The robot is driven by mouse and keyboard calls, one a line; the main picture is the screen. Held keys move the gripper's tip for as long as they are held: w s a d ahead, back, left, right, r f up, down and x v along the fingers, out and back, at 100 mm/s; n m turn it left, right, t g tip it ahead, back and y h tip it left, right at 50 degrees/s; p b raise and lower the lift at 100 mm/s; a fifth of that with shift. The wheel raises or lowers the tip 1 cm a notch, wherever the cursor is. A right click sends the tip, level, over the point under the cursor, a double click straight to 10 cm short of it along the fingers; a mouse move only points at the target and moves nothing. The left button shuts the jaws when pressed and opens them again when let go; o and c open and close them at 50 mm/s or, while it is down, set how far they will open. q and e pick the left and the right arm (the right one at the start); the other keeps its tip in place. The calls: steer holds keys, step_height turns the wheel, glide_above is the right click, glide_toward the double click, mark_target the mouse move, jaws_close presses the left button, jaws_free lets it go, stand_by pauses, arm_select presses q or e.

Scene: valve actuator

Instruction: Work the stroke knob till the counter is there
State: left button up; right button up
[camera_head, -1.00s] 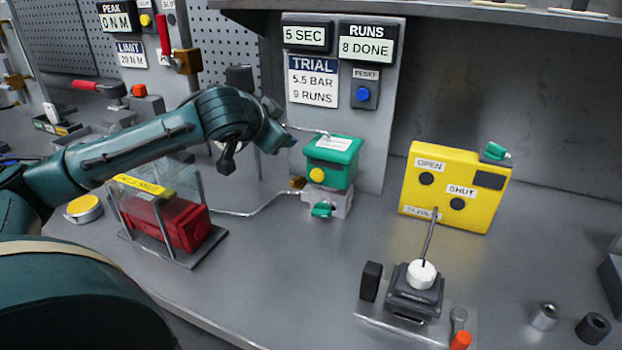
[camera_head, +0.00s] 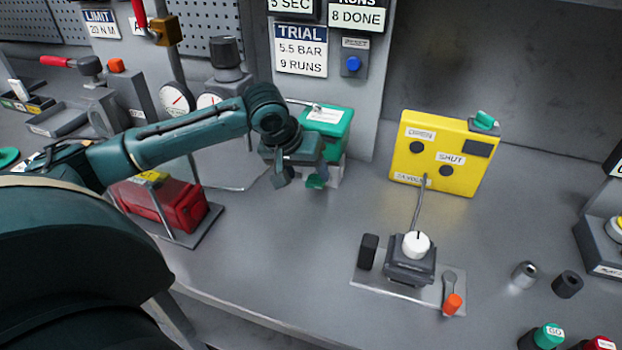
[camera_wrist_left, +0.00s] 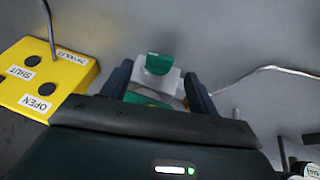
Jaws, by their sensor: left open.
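A white round knob (camera_head: 416,244) with a dark pointer line sits on a dark grey box on a metal plate; a cable runs from it to the yellow box (camera_head: 437,160) marked OPEN and SHUT. I cannot read a stroke label on it. The counter (camera_head: 357,18) under RUNS reads 8 DONE. My left gripper (camera_head: 299,178) is open, in front of the green-topped actuator (camera_head: 327,123), and partly hides it. In the left wrist view, the fingers (camera_wrist_left: 160,88) stand either side of its grey block (camera_wrist_left: 168,80) and green handle (camera_wrist_left: 158,64). My right gripper is out of view.
The trial card (camera_head: 300,50) reads 5.5 BAR, 9 RUNS. A blue reset button (camera_head: 353,64) is beside it. A red part (camera_head: 181,206) stands in a clear guard at left. A black block (camera_head: 368,251) and an orange-tipped lever (camera_head: 453,303) flank the knob. The bench's middle is clear.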

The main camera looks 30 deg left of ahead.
mark_target(314, 184)
arm_select(q)
steer(key=shift+x, duration=2.05)
steer(key=shift+c, duration=0.2)
steer(key=c, duration=0.9)
steer(key=shift+r+p, duration=0.2)
steer(key=shift+p, duration=0.2)
steer(key=shift+c, duration=0.3)
steer(key=p, duration=0.2)
steer(key=shift+d+r+y+p, duration=0.2)
steer(key=shift+r+y+p, duration=0.05)
steer(key=shift+y+p, duration=0.15)
steer(key=shift+f+y+p, duration=0.15)
steer(key=shift+y+p, duration=0.25)
steer(key=shift+p, duration=0.65)
steer(key=shift+f+g, duration=0.1)
steer(key=shift+g, duration=0.2)
steer(key=shift+f+m+y, duration=0.15)
steer(key=shift+m+y, duration=0.15)
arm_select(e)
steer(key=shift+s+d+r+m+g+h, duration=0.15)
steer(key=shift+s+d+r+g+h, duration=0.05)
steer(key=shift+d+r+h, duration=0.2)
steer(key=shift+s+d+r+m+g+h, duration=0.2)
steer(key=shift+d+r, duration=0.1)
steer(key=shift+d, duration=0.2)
